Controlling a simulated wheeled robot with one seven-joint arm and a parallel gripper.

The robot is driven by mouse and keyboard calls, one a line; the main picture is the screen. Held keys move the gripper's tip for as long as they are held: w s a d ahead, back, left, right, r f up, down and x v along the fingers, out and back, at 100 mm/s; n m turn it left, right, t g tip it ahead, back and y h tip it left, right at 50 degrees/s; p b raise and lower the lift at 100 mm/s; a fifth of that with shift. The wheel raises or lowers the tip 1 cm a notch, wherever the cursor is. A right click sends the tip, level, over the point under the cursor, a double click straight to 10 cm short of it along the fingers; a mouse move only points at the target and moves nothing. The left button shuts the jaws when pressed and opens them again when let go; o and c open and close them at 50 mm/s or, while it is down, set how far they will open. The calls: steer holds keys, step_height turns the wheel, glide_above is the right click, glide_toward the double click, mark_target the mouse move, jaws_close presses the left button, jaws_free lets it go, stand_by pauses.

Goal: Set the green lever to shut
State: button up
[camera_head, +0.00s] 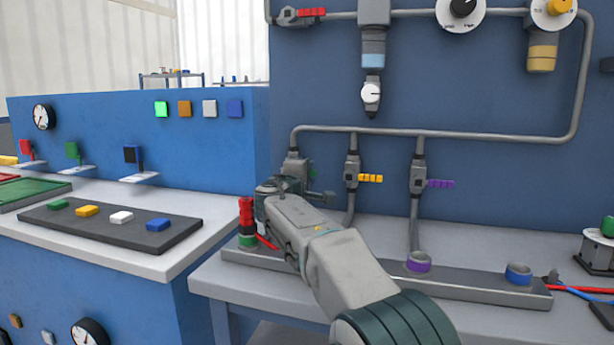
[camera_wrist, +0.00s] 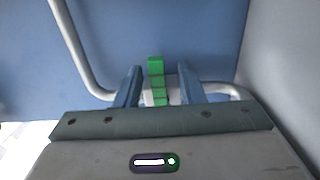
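The green lever (camera_wrist: 156,68) is a segmented green handle on a valve in the wall pipe. In the wrist view it points up and stands between the two blue fingers of my gripper (camera_wrist: 157,82). A narrow gap shows on each side of it, so the fingers are open around it and not clamped. In the head view, my arm and gripper are in front of the leftmost valve (camera_head: 294,164) of the lower pipe. The lever is mostly hidden there, so I cannot tell its exact angle from that view.
To the right, valves with a yellow lever (camera_head: 371,178) and a purple lever (camera_head: 440,184) sit close by. A red lever (camera_head: 311,12) is higher up. Below, a grey rail (camera_head: 480,285) on the bench carries a red stack (camera_head: 246,212) and coloured rings.

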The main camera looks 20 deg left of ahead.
steer(key=s, duration=0.6)
steer(key=shift+s, duration=0.3)
steer(key=shift+d, duration=0.1)
steer(key=s+d+r+m+g+h+p, duration=0.25)
steer(key=d+p, duration=0.35)
steer(key=d, duration=0.5)
steer(key=s+d+r+m+g+h+p, duration=0.1)
steer(key=d+r+m+g+p, duration=0.2)
steer(key=d+p, duration=0.5)
steer(key=s+d+r+m+g+h+p, duration=0.1)
steer(key=d+m+g+h+p, duration=0.2)
steer(key=d, duration=1)
steer(key=s+d+r+m+g+y+p, duration=0.2)
steer(key=s+d+m+g+y+p, duration=0.3)
steer(key=s+d+p, duration=0.75)
steer(key=s+r+m+g+p, duration=0.1)
steer(key=s+m+p, duration=0.4)
steer(key=s, duration=1)
steer(key=shift+s+a+g+p, duration=0.2)
steer(key=shift+g+p, duration=0.15)
steer(key=shift+p, duration=0.8)
